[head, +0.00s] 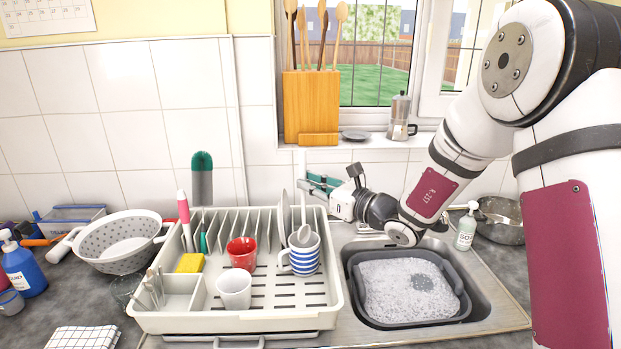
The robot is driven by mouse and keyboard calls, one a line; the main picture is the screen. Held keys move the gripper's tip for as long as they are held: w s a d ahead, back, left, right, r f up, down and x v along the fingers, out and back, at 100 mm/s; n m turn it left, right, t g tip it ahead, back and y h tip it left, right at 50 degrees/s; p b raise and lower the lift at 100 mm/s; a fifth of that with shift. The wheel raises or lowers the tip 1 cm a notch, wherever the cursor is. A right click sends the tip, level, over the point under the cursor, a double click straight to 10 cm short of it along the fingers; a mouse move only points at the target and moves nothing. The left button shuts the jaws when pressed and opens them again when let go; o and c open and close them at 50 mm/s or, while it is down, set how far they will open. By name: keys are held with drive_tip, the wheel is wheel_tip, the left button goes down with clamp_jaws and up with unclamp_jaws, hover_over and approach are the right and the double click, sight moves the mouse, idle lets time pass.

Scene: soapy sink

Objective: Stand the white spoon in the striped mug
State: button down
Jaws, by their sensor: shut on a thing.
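The blue-and-white striped mug (305,261) stands upright in the dish rack, its handle to the left. The white spoon (303,213) is upright, bowl down, with the bowl at the mug's mouth. I cannot tell whether the bowl is inside the mug or just above or in front of it. My gripper (311,184) reaches in from the right, above the mug, and is shut on the spoon's upper handle. The fingertips are small in view and partly hide each other.
The grey dish rack (318,313) also holds a red mug (242,254), a white cup (234,290), a yellow sponge (190,263) and a white plate (284,215) near the spoon. The sink basin (355,312) with suds lies right. A wooden utensil block (311,105) stands behind.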

drive_tip(key=shift+f+b, duration=0.6)
drive_tip(key=shift+f, duration=1.45)
drive_tip(key=c, duration=1.5)
unclamp_jaws()
drive_tip(key=v, duration=1.2)
drive_tip(key=shift+d, duration=0.1)
